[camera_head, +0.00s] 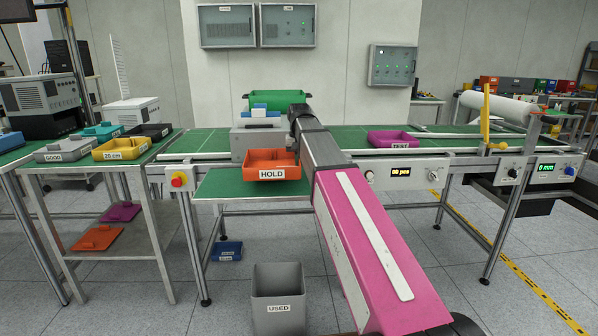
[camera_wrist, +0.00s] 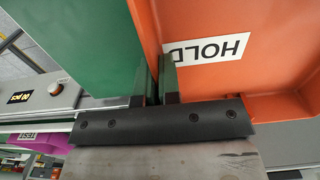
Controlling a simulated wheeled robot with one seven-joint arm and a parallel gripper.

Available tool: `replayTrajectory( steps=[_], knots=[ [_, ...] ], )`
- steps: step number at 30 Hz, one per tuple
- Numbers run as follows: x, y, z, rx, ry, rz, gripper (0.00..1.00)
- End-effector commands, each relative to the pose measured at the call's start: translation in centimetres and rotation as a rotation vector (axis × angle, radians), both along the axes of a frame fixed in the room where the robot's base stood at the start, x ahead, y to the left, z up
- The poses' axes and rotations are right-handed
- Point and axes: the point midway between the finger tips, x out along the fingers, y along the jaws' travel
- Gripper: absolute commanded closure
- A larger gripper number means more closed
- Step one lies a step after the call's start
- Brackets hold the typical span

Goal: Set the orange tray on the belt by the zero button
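The orange tray (camera_head: 272,165), labelled HOLD, is at the front edge of the green belt (camera_head: 340,140), above a lower green table. It also shows large in the wrist view (camera_wrist: 235,85). My gripper (camera_wrist: 155,80) has one finger on each side of the tray's wall, closed on it with almost no gap. In the head view my arm hides the fingers. I cannot tell whether the tray touches the surface below. I cannot read which button is zero.
A purple TEST tray (camera_head: 394,139) sits on the belt to the right. A grey box (camera_head: 258,142) and a green tray (camera_head: 280,99) are behind the orange tray. A grey USED bin (camera_head: 278,308) stands on the floor. The belt between the arm and TEST tray looks clear.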

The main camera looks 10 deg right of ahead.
Motion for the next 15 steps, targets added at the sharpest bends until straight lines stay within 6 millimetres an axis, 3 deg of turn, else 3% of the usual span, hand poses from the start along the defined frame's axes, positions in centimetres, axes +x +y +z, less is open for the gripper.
replayTrajectory(
  steps=[5,15],
  knots=[
    [0.3,-0.2,-0.7,0.001,0.000,0.000,1.00],
    [0.3,-0.2,-4.3,0.001,0.000,0.000,1.00]
  ],
)
